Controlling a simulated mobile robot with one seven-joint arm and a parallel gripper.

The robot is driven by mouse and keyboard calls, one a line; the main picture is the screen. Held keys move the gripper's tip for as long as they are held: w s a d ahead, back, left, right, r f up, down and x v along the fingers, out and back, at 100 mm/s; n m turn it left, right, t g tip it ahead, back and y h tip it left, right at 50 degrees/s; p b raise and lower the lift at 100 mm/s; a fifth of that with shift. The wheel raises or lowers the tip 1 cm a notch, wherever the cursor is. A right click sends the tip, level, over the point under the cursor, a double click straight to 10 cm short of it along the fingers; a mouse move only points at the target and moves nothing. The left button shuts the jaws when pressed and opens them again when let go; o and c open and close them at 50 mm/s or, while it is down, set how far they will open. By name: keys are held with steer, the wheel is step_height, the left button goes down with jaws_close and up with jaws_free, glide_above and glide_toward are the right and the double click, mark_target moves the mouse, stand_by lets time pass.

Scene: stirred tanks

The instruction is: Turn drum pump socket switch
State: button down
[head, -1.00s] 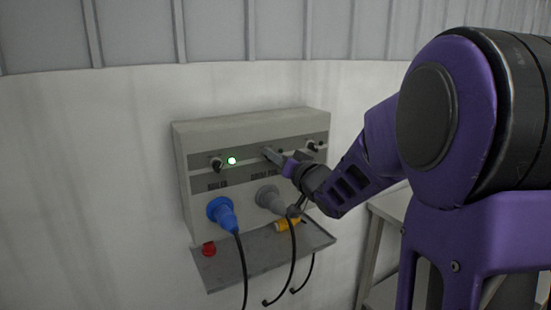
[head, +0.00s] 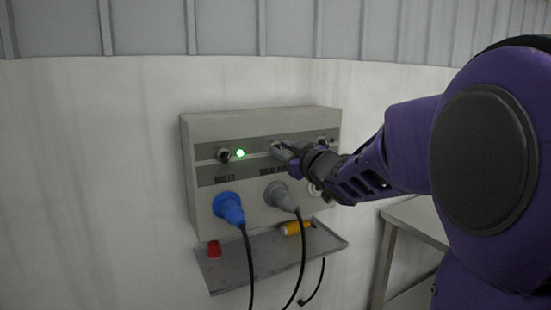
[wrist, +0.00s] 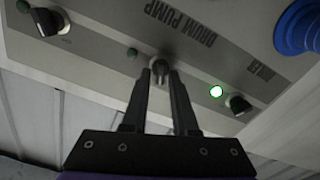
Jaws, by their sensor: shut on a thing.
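The drum pump switch is a small dark knob (wrist: 159,70) under the DRUM PUMP label in the wrist view. A small dark green lamp (wrist: 132,55) beside it is unlit. My gripper (wrist: 160,76) is shut on this knob, one finger on each side. In the head view my gripper (head: 282,150) reaches the middle of the grey socket box (head: 260,120) from the right and hides most of the knob. A grey plug (head: 281,196) with a black cable sits in the socket below.
The boiler switch (head: 225,155) has a lit green lamp (head: 240,153) and a blue plug (head: 228,208) below. Another knob (wrist: 47,21) is on the other side. A shelf (head: 235,279) holds a red cap (head: 214,250) and a yellow object (head: 297,228). A table (head: 420,219) stands right.

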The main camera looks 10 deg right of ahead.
steer(key=shift+f+n+b, duration=0.1)
steer(key=shift+n+b, duration=0.4)
steer(key=shift+n, duration=0.4)
steer(key=c, duration=0.9)
jaws_free()
steer(key=shift+s, duration=0.1)
